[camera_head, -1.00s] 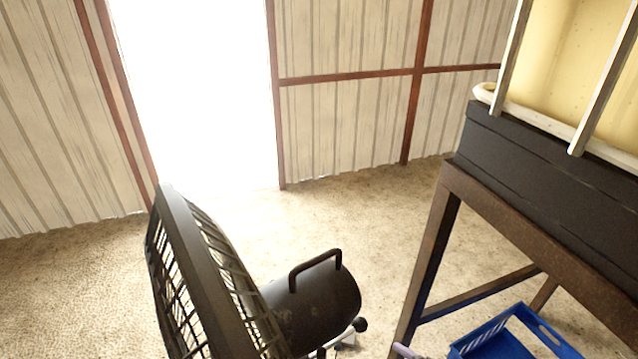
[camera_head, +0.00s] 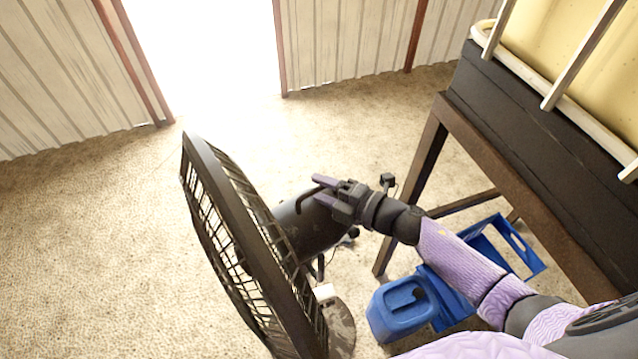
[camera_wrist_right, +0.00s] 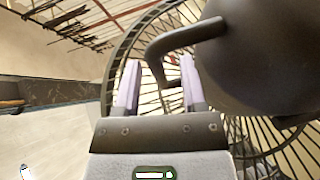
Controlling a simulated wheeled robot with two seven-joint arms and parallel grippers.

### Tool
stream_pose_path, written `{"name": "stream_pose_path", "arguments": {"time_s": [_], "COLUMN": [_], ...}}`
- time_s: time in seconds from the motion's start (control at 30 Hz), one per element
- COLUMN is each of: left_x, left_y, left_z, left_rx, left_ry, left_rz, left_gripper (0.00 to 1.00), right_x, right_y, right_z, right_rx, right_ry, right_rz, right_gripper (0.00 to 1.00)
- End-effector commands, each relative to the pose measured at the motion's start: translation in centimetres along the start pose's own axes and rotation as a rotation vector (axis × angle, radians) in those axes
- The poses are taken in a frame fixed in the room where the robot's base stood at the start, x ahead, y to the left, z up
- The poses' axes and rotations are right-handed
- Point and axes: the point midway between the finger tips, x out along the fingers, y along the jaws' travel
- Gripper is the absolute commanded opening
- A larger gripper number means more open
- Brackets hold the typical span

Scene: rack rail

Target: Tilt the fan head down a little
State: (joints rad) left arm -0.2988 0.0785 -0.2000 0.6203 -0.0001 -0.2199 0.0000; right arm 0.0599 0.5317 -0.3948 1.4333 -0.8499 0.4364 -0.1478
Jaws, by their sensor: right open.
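The fan head is a black wire cage (camera_head: 243,222) with a dark round motor housing (camera_head: 308,232) behind it, left of centre in the head view. A bent handle (camera_head: 306,198) stands on the housing. My right gripper (camera_head: 320,191) is open at this handle, its two light purple fingers pointing left toward the cage. In the right wrist view, the handle (camera_wrist_right: 185,38) curves just ahead of and between the spread fingers (camera_wrist_right: 160,82); contact cannot be told. The housing (camera_wrist_right: 265,55) fills the upper right there. My left gripper is out of view.
A blue jug (camera_head: 395,312) and a blue crate (camera_head: 535,262) stand on the floor right of the fan. A rusty metal stand (camera_head: 425,170) carries a large yellowish tank (camera_head: 545,50) at the right. The floor left of the fan is clear.

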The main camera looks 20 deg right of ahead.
Motion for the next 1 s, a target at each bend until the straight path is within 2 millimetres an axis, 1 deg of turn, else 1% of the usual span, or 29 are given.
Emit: {"name": "stream_pose_path", "arguments": {"time_s": [0.03,0.13,0.4,0.47,0.5,0.57,0.6,0.63,0.67,1.0], "left_x": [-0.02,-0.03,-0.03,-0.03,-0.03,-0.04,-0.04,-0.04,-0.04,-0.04], "left_y": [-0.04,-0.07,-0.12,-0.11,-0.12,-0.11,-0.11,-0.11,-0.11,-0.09], "left_z": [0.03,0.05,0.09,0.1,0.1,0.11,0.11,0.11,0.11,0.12], "left_rx": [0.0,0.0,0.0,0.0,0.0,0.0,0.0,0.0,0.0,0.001], "left_ry": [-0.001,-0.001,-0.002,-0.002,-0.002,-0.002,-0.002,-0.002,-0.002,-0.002], "left_rz": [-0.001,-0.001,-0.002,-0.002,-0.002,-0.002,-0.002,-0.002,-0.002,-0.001], "left_gripper": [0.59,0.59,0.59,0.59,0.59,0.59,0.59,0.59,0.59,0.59], "right_x": [0.49,1.0,1.13,1.12,1.12,1.11,1.11,1.11,1.1,1.09], "right_y": [0.06,0.06,0.02,0.02,0.02,0.02,0.02,0.02,0.01,-0.01], "right_z": [-0.01,-0.01,-0.01,-0.01,-0.01,-0.01,-0.01,-0.01,-0.01,-0.02], "right_rx": [0.001,0.001,0.0,0.001,0.001,0.001,0.001,0.001,0.001,0.001], "right_ry": [0.0,0.0,0.0,0.0,0.0,0.0,0.0,0.0,0.0,0.0], "right_rz": [0.001,0.001,0.0,0.0,0.0,0.0,0.0,0.0,0.0,-0.001], "right_gripper": [0.53,0.53,0.53,0.4,0.31,0.19,0.1,0.04,0.0,0.0]}}
